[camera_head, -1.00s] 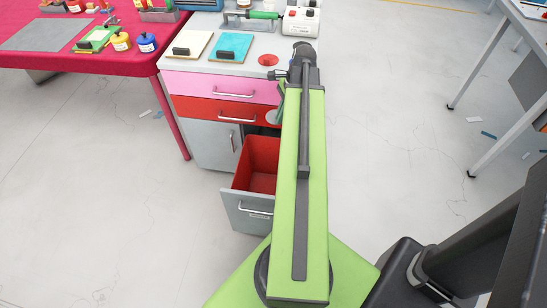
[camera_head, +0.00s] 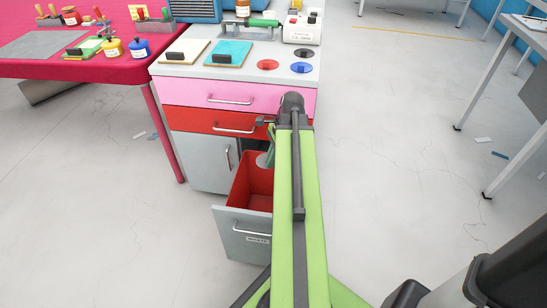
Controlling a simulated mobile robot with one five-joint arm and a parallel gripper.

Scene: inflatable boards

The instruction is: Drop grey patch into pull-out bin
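The grey patch (camera_head: 264,160) is a pale grey disc below the end of my arm. My gripper (camera_head: 269,142) shows only in part, as a narrow green piece pointing down, and appears shut on the patch's upper edge. The rest of the gripper is hidden behind my arm. The pull-out bin (camera_head: 232,200) is red inside, with a grey front and a handle, and stands pulled out from the cabinet. In the picture the patch overlaps the back of the bin's opening. My arm covers the bin's right side. I cannot tell how high the patch is above the bin.
Red (camera_head: 267,65), blue (camera_head: 302,68) and dark (camera_head: 305,53) patches lie on the cabinet top (camera_head: 180,71). Two boards with black blocks lie at its left. Pink and red drawers are shut above the bin.

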